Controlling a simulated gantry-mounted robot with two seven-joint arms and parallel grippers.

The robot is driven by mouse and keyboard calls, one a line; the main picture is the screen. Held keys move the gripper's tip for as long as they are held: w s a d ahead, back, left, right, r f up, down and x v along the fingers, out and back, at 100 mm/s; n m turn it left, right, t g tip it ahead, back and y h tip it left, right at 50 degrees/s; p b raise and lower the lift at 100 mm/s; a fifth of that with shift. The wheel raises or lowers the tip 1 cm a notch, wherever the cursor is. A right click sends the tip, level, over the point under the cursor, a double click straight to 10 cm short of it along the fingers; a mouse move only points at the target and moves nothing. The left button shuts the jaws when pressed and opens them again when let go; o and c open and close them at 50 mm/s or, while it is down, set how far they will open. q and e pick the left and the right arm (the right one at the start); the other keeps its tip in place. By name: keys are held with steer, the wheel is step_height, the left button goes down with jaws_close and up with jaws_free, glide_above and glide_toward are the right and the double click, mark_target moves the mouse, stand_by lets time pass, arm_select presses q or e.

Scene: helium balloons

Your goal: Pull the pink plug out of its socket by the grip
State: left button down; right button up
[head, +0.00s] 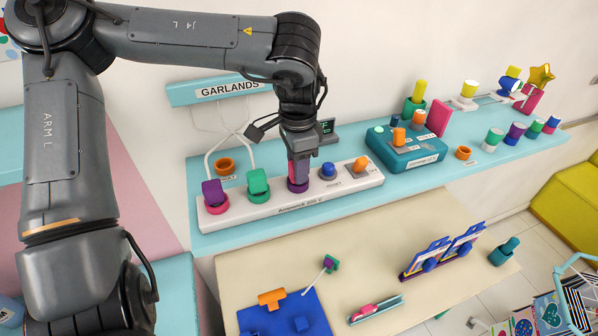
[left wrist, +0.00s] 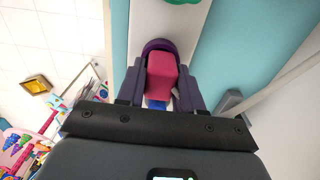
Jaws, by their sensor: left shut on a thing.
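The pink plug has a pink grip and a purple round collar. In the left wrist view its pink grip (left wrist: 161,74) stands between the two fingers of my left gripper (left wrist: 160,98), which is shut on it. In the head view my left gripper (head: 298,172) points down over the middle of the white power strip (head: 316,194), and the purple collar (head: 298,187) shows below the fingers, at the strip. The fingers hide most of the grip. I cannot tell whether the pins are still in the socket. My right gripper is not in view.
On the strip, a purple plug (head: 213,190) and a green plug (head: 257,184) stand left of the gripper. A blue knob (head: 328,169) and an orange switch (head: 360,163) stand close on the right. A teal box (head: 405,152) is further right. The wooden table (head: 375,270) is partly bare.

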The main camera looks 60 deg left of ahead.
arm_select(q)
steer(key=shift+r, duration=0.3)
steer(key=shift+r, duration=0.1)
steer(key=shift+r+p, duration=0.1)
steer(key=shift+p, duration=0.2)
steer(key=shift+r, duration=0.35)
steer(key=shift+r+p, duration=0.85)
steer(key=shift+r+p, duration=1.8)
steer(key=shift+r, duration=0.75)
